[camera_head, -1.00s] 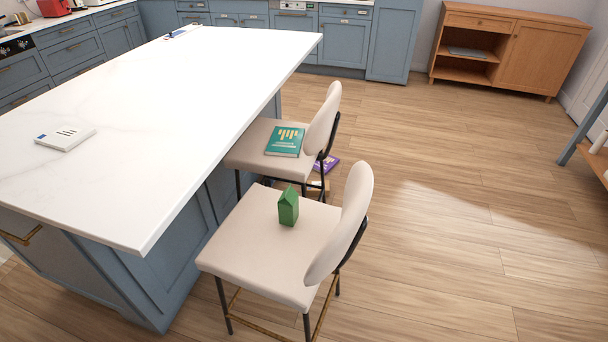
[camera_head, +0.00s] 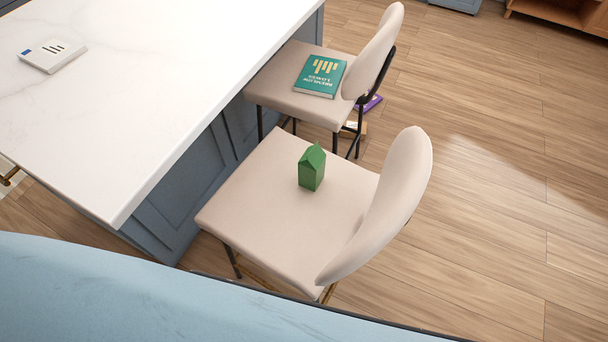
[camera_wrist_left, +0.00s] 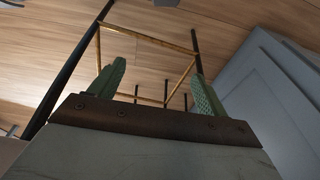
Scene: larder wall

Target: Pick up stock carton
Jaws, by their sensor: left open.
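The stock carton is a small green carton with a gabled top (camera_head: 312,167), standing upright on the seat of the nearer cream chair (camera_head: 270,210). Nothing touches it in the head view. My left gripper (camera_wrist_left: 157,72) shows only in the left wrist view, its two green fingers apart with nothing between them. Beyond the fingers are dark chair legs and brass rails (camera_wrist_left: 150,38) over the wood floor. The carton is not in that view. My right gripper is in neither view.
The white island top (camera_head: 150,80) lies left of the chairs, with a white box (camera_head: 53,55) on it. The farther chair (camera_head: 285,95) holds a green book (camera_head: 320,76). A purple item (camera_head: 372,103) lies on the floor behind it. Open floor (camera_head: 500,200) lies right.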

